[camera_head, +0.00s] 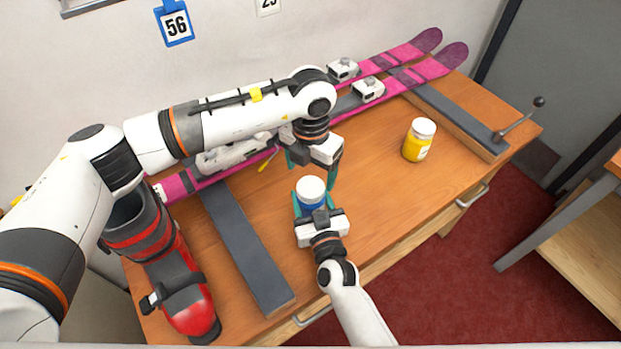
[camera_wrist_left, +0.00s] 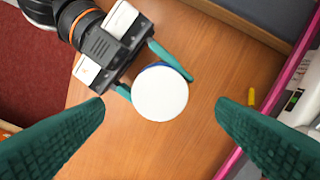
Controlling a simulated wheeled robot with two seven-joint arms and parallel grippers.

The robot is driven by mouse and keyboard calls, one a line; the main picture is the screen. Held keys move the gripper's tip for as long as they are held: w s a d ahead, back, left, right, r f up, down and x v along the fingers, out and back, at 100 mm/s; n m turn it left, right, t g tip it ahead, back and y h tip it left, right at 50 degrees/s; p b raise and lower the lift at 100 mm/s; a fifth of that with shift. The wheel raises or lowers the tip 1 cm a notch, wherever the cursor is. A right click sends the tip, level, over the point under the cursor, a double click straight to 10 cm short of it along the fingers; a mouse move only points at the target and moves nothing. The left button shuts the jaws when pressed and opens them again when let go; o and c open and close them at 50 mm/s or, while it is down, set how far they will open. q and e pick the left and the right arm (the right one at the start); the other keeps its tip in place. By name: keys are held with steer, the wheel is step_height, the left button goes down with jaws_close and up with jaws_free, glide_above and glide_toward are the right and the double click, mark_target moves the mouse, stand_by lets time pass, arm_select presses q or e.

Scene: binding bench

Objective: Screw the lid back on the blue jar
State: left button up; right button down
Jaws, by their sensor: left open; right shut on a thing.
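The blue jar (camera_head: 312,205) stands on the wooden bench near its front edge. A white lid (camera_head: 311,188) sits on top of it; I cannot tell how tightly. The lid is a white disc in the left wrist view (camera_wrist_left: 160,94), with a thin blue edge of the jar behind it. My right gripper (camera_head: 311,207) is shut around the jar's body from the front. My left gripper (camera_head: 313,169) is open and empty, just behind and above the jar. Its two teal fingers (camera_wrist_left: 160,130) stand wide apart on either side of the lid in the left wrist view.
A yellow jar with a white lid (camera_head: 419,140) stands to the right. Pink skis (camera_head: 405,77) lie along the back of the bench. Dark padded bars (camera_head: 248,245) cross it left and right. A red ski boot (camera_head: 180,285) is at the left. The bench between the jars is clear.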

arm_select(q)
step_height(320, 180, up, 7)
stand_by(0.3)
steer(key=shift+r, duration=0.1)
arm_select(e)
steer(key=shift+c, duration=2)
jaws_free()
arm_select(q)
steer(key=shift+f+b, duration=0.55)
arm_select(e)
steer(key=v, duration=1.2)
steer(key=shift+r, duration=0.1)
